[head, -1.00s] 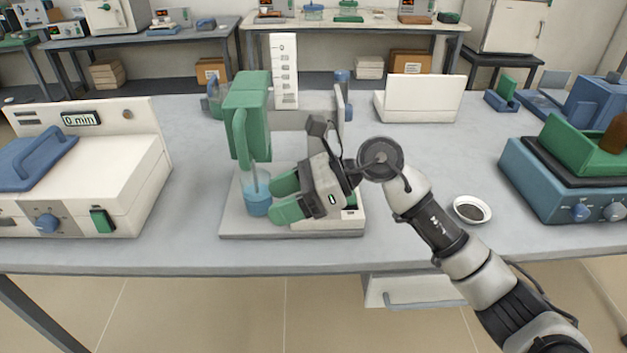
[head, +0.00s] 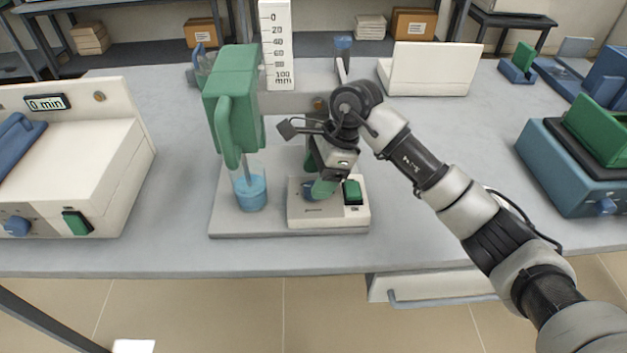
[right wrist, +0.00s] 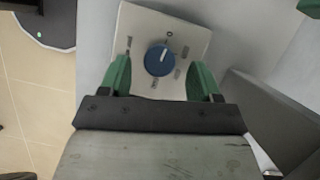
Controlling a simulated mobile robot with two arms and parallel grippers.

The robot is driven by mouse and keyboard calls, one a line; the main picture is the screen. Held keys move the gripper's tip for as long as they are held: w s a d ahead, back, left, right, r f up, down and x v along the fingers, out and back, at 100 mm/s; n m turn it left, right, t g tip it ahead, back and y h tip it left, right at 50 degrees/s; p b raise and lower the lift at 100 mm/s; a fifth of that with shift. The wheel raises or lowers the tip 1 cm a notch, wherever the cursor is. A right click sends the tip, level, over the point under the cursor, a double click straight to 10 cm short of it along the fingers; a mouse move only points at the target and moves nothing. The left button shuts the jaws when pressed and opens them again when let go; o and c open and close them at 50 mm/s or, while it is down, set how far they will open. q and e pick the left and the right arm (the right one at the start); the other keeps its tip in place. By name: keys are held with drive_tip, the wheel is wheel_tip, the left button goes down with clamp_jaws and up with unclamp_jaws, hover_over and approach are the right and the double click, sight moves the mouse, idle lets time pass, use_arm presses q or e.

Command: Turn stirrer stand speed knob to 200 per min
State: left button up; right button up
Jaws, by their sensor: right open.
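The stirrer stand has a green motor head (head: 234,95) on a light grey base plate (head: 232,222). Its stirring rod reaches into a beaker of blue liquid (head: 250,192). The blue speed knob (head: 307,188) is partly hidden by my right gripper (head: 322,188), which points down over the box. In the right wrist view, the knob (right wrist: 158,60) sits between the open green fingers, with a gap each side. Its white pointer is toward the 0 mark. My left gripper is out of view.
A white furnace (head: 75,165) with a 0 min display stands at left. A blue device (head: 570,175) with a green top stands at right. A white scale panel (head: 277,45) stands behind the motor head. Bare table lies between the stand and the blue device.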

drive_tip(key=shift+x, duration=1.1)
drive_tip(key=shift+c, duration=1)
drive_tip(key=c, duration=0.7)
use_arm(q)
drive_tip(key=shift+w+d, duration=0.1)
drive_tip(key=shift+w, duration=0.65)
